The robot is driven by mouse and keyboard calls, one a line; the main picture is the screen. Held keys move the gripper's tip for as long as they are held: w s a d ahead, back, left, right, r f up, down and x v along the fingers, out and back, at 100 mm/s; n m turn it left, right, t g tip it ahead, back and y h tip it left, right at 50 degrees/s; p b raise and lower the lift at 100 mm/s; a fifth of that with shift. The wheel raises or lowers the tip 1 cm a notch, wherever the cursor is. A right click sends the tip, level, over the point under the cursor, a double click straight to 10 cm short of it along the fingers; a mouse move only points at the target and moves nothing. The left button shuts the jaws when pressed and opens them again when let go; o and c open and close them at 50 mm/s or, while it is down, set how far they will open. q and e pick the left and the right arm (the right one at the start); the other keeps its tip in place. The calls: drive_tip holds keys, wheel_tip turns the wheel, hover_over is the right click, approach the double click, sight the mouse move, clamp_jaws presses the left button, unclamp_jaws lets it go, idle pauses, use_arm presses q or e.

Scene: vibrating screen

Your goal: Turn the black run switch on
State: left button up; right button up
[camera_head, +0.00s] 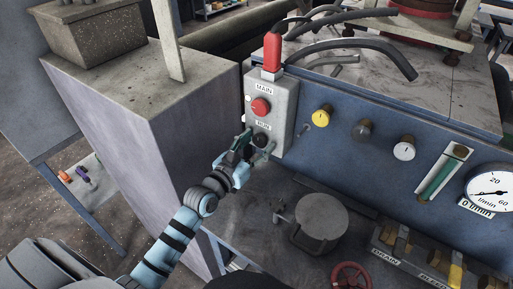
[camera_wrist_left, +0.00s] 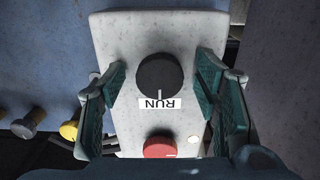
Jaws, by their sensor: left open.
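The black run switch (camera_head: 260,140) is a round knob under the RUN label on a pale grey box (camera_head: 283,112). In the left wrist view the knob (camera_wrist_left: 160,82) is near the middle, with its white mark toward the RUN label (camera_wrist_left: 160,104). My left gripper (camera_head: 256,147) is in front of the knob. In the wrist view its two green-padded fingers (camera_wrist_left: 160,92) stand open, one on each side of the knob with gaps between. I cannot tell how far the fingertips are from the box face. My right gripper is not in view.
A red knob (camera_head: 261,107) labelled MAIN sits above the run switch, with a red handle (camera_head: 271,52) on top of the box. Yellow (camera_head: 322,116), dark (camera_head: 362,131) and white (camera_head: 404,148) knobs line the blue panel. A round grey lid (camera_head: 319,217) stands below.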

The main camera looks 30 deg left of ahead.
use_arm(q)
drive_tip(key=c, duration=1.2)
drive_tip(key=shift+o, duration=0.2)
drive_tip(key=shift+n, duration=0.4)
drive_tip(key=n+p, duration=0.1)
drive_tip(key=n, duration=0.4)
drive_tip(key=shift+d+r+n+p, duration=0.1)
drive_tip(key=shift+n+p, duration=0.2)
drive_tip(key=shift+p, duration=0.1)
drive_tip(key=n+p, duration=0.1)
drive_tip(key=n, duration=0.4)
drive_tip(key=shift+n, duration=0.3)
